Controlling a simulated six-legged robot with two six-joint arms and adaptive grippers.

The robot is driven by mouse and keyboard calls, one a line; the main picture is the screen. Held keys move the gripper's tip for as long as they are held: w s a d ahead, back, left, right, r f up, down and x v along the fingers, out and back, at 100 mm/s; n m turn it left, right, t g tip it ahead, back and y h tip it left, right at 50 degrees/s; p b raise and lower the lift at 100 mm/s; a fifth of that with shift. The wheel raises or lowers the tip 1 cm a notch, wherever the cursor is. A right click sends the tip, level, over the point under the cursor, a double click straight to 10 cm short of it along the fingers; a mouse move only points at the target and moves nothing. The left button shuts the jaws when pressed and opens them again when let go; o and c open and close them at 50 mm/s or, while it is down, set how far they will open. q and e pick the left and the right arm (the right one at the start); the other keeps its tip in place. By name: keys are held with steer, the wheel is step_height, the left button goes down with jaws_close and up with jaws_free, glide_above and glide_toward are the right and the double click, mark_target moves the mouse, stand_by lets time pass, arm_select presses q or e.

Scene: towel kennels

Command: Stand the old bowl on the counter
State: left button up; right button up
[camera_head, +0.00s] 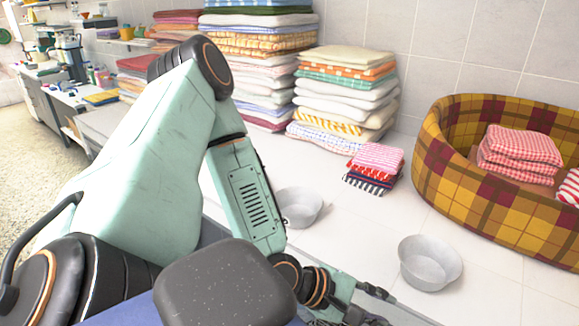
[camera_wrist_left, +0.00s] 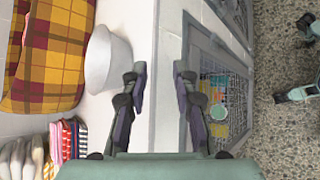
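Two light grey metal bowls stand on the white tiled counter (camera_head: 500,292). One bowl (camera_head: 430,263) is at the right, in front of the plaid bed. The other bowl (camera_head: 300,207) is partly hidden behind my left arm. I cannot tell which is the old one. My left gripper (camera_head: 368,306) is low at the counter's front edge, left of and nearer than the right bowl. In the left wrist view my left gripper (camera_wrist_left: 161,82) is open with nothing between its fingers. A bowl (camera_wrist_left: 108,60) stands apart to the left of the fingers there. My right gripper is out of view.
A yellow and maroon plaid bed (camera_head: 460,190) with folded red-checked towels (camera_head: 520,155) is at the right. Small folded towels (camera_head: 376,165) and tall towel stacks (camera_head: 345,95) stand behind. A barred kennel front (camera_wrist_left: 222,85) shows below the counter edge. Tiles around the right bowl are clear.

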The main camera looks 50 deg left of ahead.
arm_select(q)
steer(key=s+f+m+g+y, duration=0.3)
steer(key=s+f+m+g, duration=0.2)
steer(key=s+f+m, duration=0.2)
steer(key=s+a+f+m+g+y, duration=0.1)
steer(key=s+f+m+g+y, duration=0.2)
steer(key=s+f+m, duration=0.5)
steer(key=s+m+g, duration=0.1)
steer(key=s+m, duration=0.2)
steer(key=s, duration=0.2)
steer(key=shift+s+a+g, duration=0.2)
steer(key=shift+g, duration=0.2)
